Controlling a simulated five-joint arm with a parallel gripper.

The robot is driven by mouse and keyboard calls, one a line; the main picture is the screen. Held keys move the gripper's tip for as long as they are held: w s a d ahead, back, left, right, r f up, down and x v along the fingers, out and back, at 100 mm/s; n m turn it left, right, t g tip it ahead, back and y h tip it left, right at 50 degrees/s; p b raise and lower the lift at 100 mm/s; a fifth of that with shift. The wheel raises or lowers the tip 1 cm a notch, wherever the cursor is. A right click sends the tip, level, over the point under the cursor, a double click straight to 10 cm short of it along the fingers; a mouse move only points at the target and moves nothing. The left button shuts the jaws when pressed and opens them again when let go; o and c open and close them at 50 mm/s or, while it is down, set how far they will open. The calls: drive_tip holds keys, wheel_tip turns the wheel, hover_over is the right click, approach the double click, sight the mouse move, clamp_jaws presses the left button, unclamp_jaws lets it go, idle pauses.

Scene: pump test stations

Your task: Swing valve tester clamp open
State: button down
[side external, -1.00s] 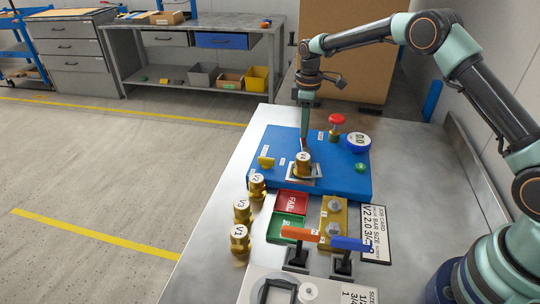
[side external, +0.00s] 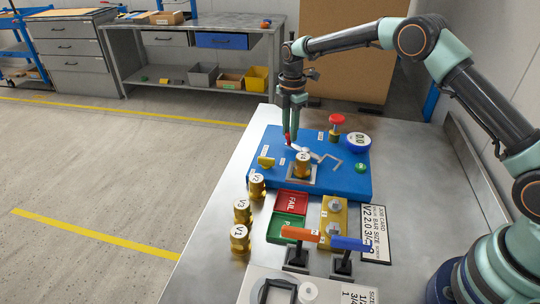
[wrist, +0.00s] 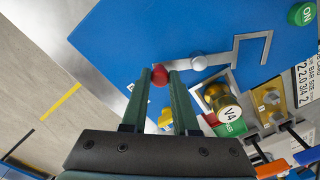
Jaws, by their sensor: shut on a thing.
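The valve tester is a blue plate (side external: 355,183) with a brass valve V4 (side external: 303,171) upright in its seat; V4 also shows in the wrist view (wrist: 225,106). The clamp is a thin grey lever (wrist: 181,65) with a round pivot (wrist: 198,63), a bent grey bar on the far side, and a red knob (wrist: 160,75) at its end. My gripper (side external: 293,137) is low over the back left part of the plate. Its fingers (wrist: 164,78) are shut on the red knob. The lever points away from V4, whose top is uncovered.
A red mushroom button (side external: 337,119), a round gauge (side external: 358,141) and a green button (side external: 360,167) stand on the plate's right. A yellow knob (side external: 266,161) is at its left. Loose valves V2 (side external: 256,184), V3 (side external: 242,210) and V1 (side external: 239,238) stand along the table edge.

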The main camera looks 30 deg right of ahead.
drive_tip(key=shift+s+a+r+n, duration=0.1)
drive_tip(key=shift+a+n, duration=0.25)
drive_tip(key=shift+n, duration=0.25)
drive_tip(key=c, duration=0.7)
unclamp_jaws()
drive_tip(key=shift+r, duration=6.05)
